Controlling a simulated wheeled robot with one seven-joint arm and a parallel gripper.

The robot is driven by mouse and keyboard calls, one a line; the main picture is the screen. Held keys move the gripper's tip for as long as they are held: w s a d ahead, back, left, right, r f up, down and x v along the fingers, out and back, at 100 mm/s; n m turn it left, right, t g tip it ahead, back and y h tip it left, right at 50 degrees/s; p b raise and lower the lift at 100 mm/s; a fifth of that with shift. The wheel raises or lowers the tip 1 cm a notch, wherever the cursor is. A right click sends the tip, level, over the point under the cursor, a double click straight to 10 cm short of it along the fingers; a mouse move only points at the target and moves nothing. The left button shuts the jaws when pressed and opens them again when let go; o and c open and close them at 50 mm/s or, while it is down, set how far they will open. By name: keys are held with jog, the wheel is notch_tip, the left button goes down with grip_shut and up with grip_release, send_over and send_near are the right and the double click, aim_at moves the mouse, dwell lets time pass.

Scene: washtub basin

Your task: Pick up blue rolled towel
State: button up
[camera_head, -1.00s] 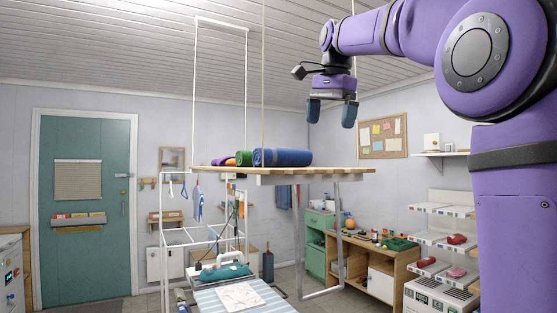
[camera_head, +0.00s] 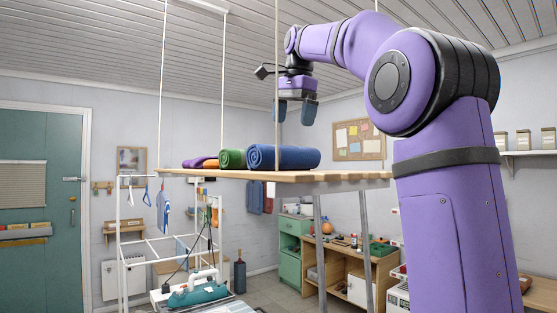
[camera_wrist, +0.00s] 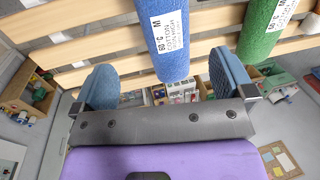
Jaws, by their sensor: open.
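The blue rolled towel (camera_head: 285,158) lies on a hanging wooden slatted shelf (camera_head: 345,177), to the right of a green rolled towel (camera_head: 232,159). My gripper (camera_head: 295,112) is open and empty, pointing down above the blue towel in the head view. In the wrist view the blue towel (camera_wrist: 167,35) shows a white label, and its end lies between the two spread fingers of my gripper (camera_wrist: 160,85), farther along the view. The green towel (camera_wrist: 265,35) is at the upper right there. No contact shows.
Purple and orange items (camera_head: 199,162) lie at the shelf's left end. White ropes (camera_head: 277,75) hold the shelf up, one close to my gripper. Below stand a white drying rack (camera_head: 122,245) and a wooden cabinet (camera_head: 345,270).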

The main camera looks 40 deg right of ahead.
send_over(286, 156)
jog(key=w+d, duration=0.3)
jog(key=f, duration=0.5)
jog(key=shift+s+f, duration=0.1)
jog(key=shift+s, duration=0.1)
jog(key=shift+x, duration=2.5)
jog(key=shift+w, duration=0.2)
jog(key=c, duration=0.9)
